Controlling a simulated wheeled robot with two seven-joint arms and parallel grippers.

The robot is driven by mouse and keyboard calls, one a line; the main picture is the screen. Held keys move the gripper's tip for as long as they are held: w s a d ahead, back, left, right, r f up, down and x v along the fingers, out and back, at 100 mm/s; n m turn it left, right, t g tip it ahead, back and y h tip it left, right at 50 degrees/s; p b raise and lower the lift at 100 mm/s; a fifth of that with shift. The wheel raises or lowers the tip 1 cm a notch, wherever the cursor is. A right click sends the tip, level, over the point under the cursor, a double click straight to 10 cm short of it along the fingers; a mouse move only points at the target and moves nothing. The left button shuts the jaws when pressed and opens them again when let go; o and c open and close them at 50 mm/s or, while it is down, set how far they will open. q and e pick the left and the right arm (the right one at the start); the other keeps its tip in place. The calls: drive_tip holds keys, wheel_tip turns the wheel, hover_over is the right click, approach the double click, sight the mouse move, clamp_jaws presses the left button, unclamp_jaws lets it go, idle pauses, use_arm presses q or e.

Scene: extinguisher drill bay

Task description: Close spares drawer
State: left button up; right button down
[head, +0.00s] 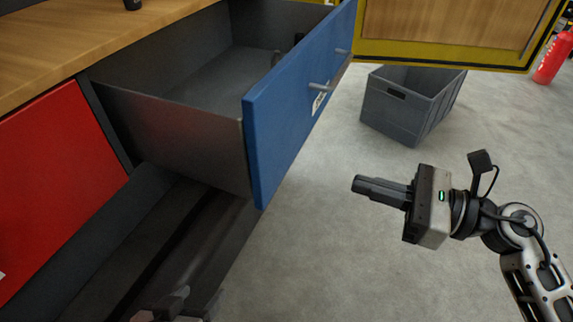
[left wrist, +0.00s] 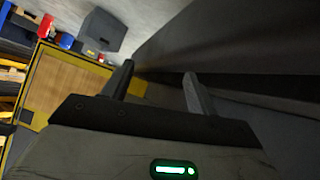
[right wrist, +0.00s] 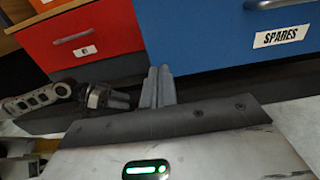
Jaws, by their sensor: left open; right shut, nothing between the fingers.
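The spares drawer's blue front (head: 295,105) stands well out from the cabinet in the head view, its grey box (head: 180,125) open behind it. A bar handle (head: 320,87) is on its outer face. In the right wrist view the blue front (right wrist: 215,35) carries a SPARES label (right wrist: 281,37). My right gripper (head: 358,187) is shut and empty, to the right of the front and apart from it; its fingertips show in the right wrist view (right wrist: 159,72). My left gripper (left wrist: 160,80) is open and empty. Only a part of it shows low in the head view (head: 165,305).
A closed red drawer (head: 60,180) is at the left, under a wooden worktop (head: 90,35). A grey crate (head: 410,105) stands on the floor beyond the drawer, near a yellow-framed wooden panel (head: 450,30). A red extinguisher (head: 553,58) is at the far right. The floor around my right gripper is clear.

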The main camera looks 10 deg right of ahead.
sight(270, 156)
drive_tip(key=p+x, duration=0.1)
drive_tip(key=x, duration=1.2)
drive_tip(key=shift+a+r+p, duration=0.1)
drive_tip(key=shift+p, duration=0.25)
use_arm(q)
drive_tip(key=r, duration=0.3)
drive_tip(key=shift+s+a, duration=0.15)
drive_tip(key=shift+a, duration=0.25)
drive_tip(key=shift+r+t, duration=0.15)
drive_tip(key=shift+t, duration=0.15)
use_arm(e)
drive_tip(key=shift+w+a, duration=0.1)
drive_tip(key=shift+w, duration=0.05)
